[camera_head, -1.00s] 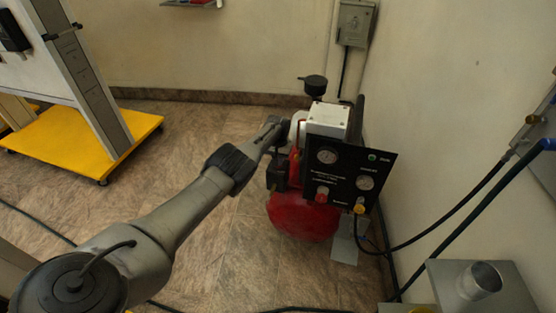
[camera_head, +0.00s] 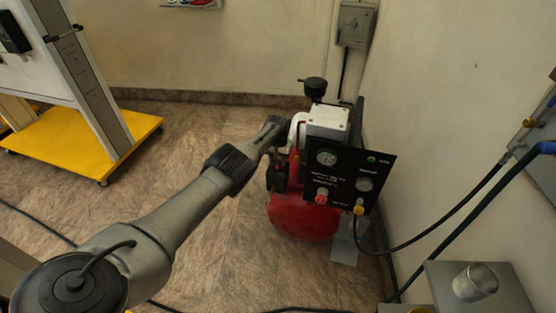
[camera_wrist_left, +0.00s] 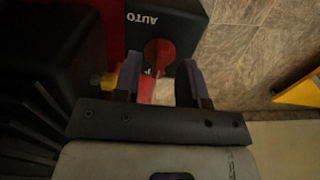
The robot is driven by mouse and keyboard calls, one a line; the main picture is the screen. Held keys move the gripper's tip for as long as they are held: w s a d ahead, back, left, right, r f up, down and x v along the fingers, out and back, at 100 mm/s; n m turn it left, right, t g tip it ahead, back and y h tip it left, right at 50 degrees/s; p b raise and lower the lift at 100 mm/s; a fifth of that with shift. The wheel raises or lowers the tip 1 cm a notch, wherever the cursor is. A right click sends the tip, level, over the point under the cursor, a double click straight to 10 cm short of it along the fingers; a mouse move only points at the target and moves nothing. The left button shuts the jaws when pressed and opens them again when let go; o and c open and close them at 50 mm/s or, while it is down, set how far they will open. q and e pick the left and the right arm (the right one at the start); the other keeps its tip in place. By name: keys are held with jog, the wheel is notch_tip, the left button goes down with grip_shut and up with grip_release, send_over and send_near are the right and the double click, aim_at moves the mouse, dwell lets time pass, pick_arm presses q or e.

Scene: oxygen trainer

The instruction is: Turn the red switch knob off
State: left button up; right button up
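In the left wrist view, the red switch knob (camera_wrist_left: 158,52) sits on a black switch box (camera_wrist_left: 188,18) with the word AUTO upside down. My left gripper (camera_wrist_left: 160,70) has its two fingers apart, one on each side of the knob. The fingertips are at or just short of the knob; firm contact cannot be told. In the head view, my left arm reaches to the left side of the red compressor (camera_head: 303,218), and the knob and fingertips are hidden there. My right gripper is in neither view.
A black gauge panel (camera_head: 347,178) with a red and a yellow fitting faces me on the compressor. Dark and blue hoses run right to the wall. A yellow-based stand (camera_head: 75,145) is at left. A grey box (camera_head: 440,275) is at lower right. Open tiled floor lies between.

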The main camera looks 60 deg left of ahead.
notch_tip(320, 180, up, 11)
jog(key=p, duration=1)
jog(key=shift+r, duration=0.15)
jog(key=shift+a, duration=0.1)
